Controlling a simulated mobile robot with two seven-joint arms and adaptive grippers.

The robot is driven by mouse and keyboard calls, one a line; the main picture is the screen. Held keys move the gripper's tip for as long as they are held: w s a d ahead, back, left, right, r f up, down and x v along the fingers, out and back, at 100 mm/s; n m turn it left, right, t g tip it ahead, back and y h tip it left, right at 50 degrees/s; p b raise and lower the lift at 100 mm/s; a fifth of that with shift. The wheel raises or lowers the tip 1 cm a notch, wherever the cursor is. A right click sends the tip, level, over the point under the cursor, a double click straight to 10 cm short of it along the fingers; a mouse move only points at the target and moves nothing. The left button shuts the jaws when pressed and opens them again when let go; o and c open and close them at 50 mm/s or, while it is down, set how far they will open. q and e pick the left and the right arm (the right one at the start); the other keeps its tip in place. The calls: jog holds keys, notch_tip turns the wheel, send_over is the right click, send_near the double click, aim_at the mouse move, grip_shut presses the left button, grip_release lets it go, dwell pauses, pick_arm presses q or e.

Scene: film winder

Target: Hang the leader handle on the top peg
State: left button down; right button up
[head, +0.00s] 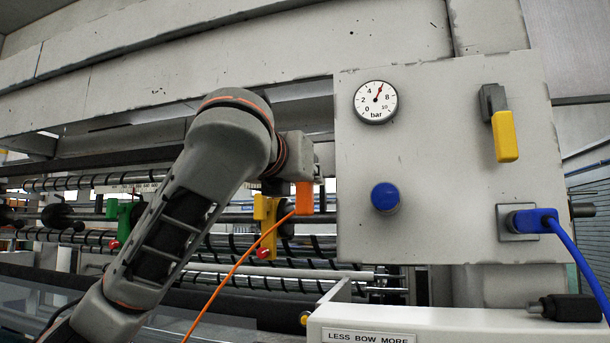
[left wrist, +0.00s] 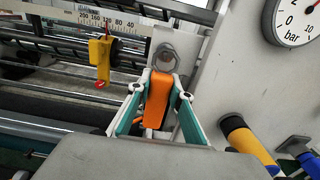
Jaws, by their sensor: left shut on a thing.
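The orange leader handle (head: 304,197) hangs below my left gripper (head: 290,187) in the head view, left of the grey panel. An orange cord (head: 236,268) runs from it down to the left. In the left wrist view, the handle (left wrist: 157,98) sits between the two fingers of my left gripper (left wrist: 160,88), which is shut on it. A grey ring-shaped part (left wrist: 165,57) shows just beyond the handle; I cannot tell whether it belongs to the handle or to something behind. I cannot make out the top peg for certain. My right gripper is not in view.
The grey panel (head: 440,150) carries a pressure gauge (head: 376,102), a yellow lever (head: 504,136), a blue knob (head: 385,198) and a blue plug with cord (head: 535,220). Rollers and a yellow clamp (head: 265,222) lie behind my arm. A white box (head: 450,325) stands below the panel.

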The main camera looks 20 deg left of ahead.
pick_arm(q)
jog(key=shift+w+d+f, duration=0.1)
jog(key=shift+f, duration=0.15)
jog(key=c, duration=1.8)
grip_release()
jog(key=shift+o, duration=0.2)
jog(key=shift+r, duration=0.1)
jog(key=s, duration=1.2)
jog(key=shift+a, duration=0.25)
